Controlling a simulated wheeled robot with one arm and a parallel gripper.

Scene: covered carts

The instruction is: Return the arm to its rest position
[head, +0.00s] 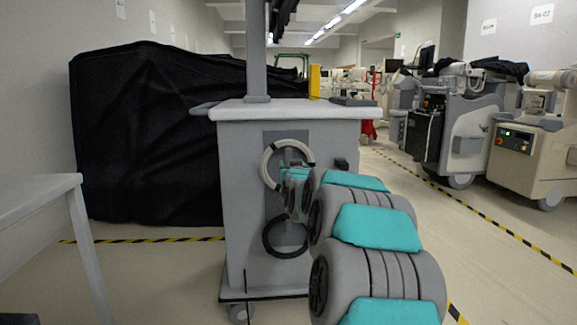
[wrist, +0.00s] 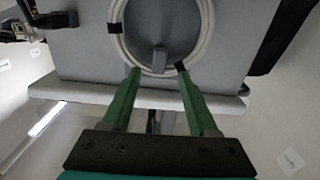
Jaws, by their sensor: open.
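My arm reaches forward to the grey cart (head: 240,190) in the head view, and its links hide most of my gripper there. A white cable coil (head: 268,168) with black bands hangs on the cart's panel. It also shows in the wrist view (wrist: 119,40), around a grey peg (wrist: 160,60). The fingertips overlap the coil's edge in that view; I cannot tell whether they touch it.
A black cable loop (head: 270,247) hangs lower on the cart. A black-covered bulk (head: 145,130) stands behind left, a grey table (head: 35,205) at the near left. Equipment carts (head: 460,120) line the right. The floor between is clear, with striped tape.

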